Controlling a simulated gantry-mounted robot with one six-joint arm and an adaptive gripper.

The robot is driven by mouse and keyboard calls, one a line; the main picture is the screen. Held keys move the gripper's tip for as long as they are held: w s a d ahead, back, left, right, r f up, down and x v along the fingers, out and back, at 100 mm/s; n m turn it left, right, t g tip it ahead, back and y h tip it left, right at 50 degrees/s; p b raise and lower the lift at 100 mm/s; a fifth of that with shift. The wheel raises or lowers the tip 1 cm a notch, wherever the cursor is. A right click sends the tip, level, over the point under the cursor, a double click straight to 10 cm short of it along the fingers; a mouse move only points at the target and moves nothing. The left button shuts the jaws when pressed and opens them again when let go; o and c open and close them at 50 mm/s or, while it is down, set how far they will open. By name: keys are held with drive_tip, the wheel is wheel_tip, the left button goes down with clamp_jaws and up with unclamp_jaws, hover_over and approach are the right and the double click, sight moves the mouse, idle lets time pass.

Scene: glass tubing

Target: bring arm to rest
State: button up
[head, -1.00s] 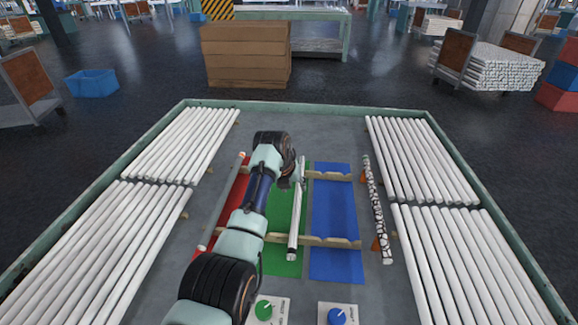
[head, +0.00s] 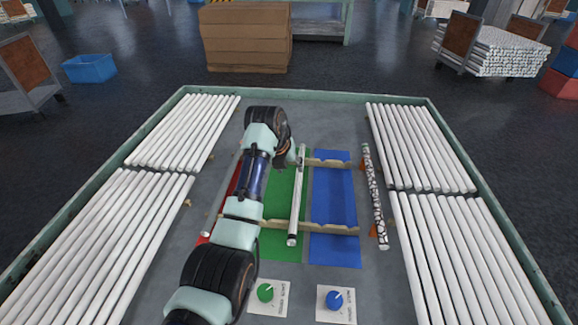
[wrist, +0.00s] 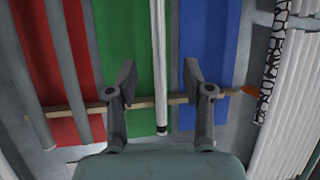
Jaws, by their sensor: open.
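In the head view my arm hides most of the gripper and much of the red mat (head: 232,182).
A black-and-white patterned tube (head: 374,195) lies right of the bare blue mat (head: 332,205). A greyish tube (wrist: 28,75) lies at the red mat's left. White tubes (head: 440,250) line both sides. Green (head: 265,292) and blue (head: 334,299) knobs sit in front.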

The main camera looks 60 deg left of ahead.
idle(0.4)
drive_tip(key=w+d+n+t+p, duration=0.1)
drive_tip(key=w+d+n, duration=0.3)
drive_tip(key=d, duration=0.6)
drive_tip(key=w+d+r+n+t+p, duration=0.1)
drive_tip(key=w+d+n+t+p, duration=0.2)
drive_tip(key=d, duration=0.8)
drive_tip(key=w+d+n, duration=0.4)
drive_tip(key=d+n, duration=0.1)
drive_tip(key=d, duration=0.5)
drive_tip(key=s+d+r+n+t+h+p, duration=0.1)
drive_tip(key=s+d+r+n+t, duration=0.2)
drive_tip(key=d, duration=0.5)
drive_tip(key=s+d+r+n+h+p, duration=0.1)
drive_tip(key=s+d+r+n, duration=0.1)
drive_tip(key=s+d+n, duration=0.4)
drive_tip(key=s+d+r+n+t+h+p, duration=0.1)
drive_tip(key=s+d+r+n+t, duration=0.2)
drive_tip(key=d, duration=0.6)
wheel_tip(320, 180, up, 38)
drive_tip(key=g+p, duration=0.1)
drive_tip(key=p, duration=3.7)
drive_tip(key=shift+s+a, duration=0.1)
